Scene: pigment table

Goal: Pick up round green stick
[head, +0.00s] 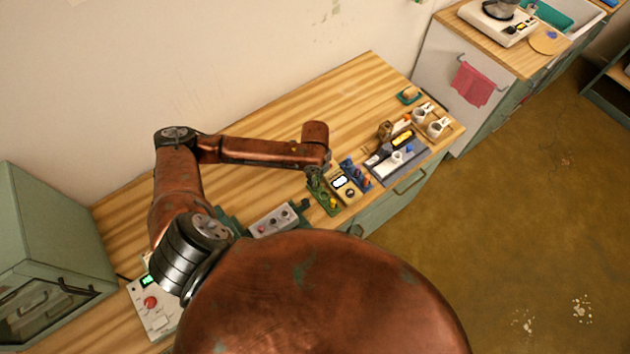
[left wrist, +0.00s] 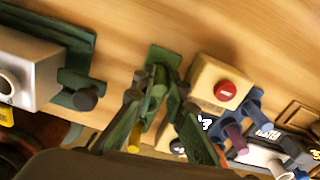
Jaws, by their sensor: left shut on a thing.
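The round green stick (left wrist: 153,98) shows in the left wrist view, between the fingers of my left gripper (left wrist: 158,88), which is shut on it. A green holder (left wrist: 166,56) is right at the fingertips, so I cannot tell whether the stick is clear of it. A yellow-ended stick (left wrist: 134,138) is just beside. In the head view my left gripper (head: 318,172) hangs over the green holder (head: 324,198) near the table's front edge, its fingers too small to make out. My right gripper is not in view.
A cream block with a red button (left wrist: 225,90) and a blue holder (left wrist: 255,104) stand close on the right. A grey box with knobs (head: 272,219) is on the left. A grey tray (head: 378,178) and white cups (head: 437,127) lie further right. The table's back (head: 270,125) is clear.

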